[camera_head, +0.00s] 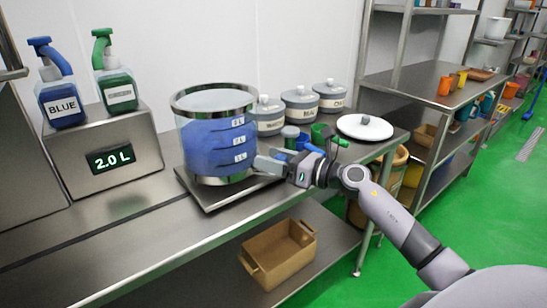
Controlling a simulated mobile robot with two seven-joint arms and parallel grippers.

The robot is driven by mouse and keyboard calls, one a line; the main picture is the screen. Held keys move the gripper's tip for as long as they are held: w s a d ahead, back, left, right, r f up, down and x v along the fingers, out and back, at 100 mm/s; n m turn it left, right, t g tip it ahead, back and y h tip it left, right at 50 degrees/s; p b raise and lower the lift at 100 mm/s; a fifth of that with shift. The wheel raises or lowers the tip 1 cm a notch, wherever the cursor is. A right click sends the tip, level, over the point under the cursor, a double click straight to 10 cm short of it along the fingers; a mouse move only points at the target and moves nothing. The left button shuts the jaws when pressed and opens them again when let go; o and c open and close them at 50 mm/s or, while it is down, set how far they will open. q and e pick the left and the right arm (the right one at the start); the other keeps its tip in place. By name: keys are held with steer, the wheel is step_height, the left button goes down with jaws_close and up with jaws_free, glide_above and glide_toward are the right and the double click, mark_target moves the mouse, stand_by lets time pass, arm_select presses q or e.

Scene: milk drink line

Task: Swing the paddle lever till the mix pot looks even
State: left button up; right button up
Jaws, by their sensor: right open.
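The mix pot (205,146) is a clear cylinder with metal rims, standing on a flat metal plate (211,198) on the steel counter. Its contents look blue, with level labels on the front. My right gripper (262,164) is open beside the lower right side of the pot. I cannot tell whether it touches the pot. I cannot make out a paddle lever; green and blue parts (322,134) show just behind my right gripper, partly hidden by it. My left gripper is not in view.
A box (130,170) reading 2.0 L carries a blue spray bottle (60,100) and a green one (117,88) at the left. Several lidded grey jars (300,108) and a white round lid (364,127) stand behind my right arm.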

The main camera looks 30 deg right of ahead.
steer(key=shift+c, duration=0.3)
jaws_close()
